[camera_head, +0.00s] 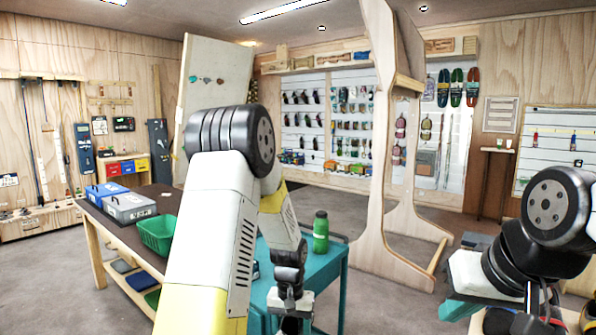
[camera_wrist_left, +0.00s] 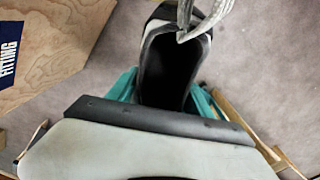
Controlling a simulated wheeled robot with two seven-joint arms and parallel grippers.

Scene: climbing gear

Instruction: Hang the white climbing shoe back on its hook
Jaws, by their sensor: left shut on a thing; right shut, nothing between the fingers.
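The white climbing shoe (camera_wrist_left: 175,70) shows in the left wrist view with a dark opening, a pale edge and a light pull loop (camera_wrist_left: 205,20) at the top. My left gripper (camera_head: 290,304) is shut on it, over the teal cart in the head view. There only a dark bit of the shoe shows at the bottom edge, and the fingertips are hard to make out. My right gripper (camera_head: 524,322) is shut and empty at the lower right, partly cut off by the frame. I cannot tell which hook is the shoe's own.
The teal cart (camera_head: 335,262) carries a green bottle (camera_head: 320,232). A table (camera_head: 170,195) at left holds a green basket (camera_head: 157,235) and cases. A tall wooden panel (camera_head: 372,190) stands mid-room, before a wall of hung shoes (camera_head: 350,120). A wooden box marked FITTING (camera_wrist_left: 45,45) is close by.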

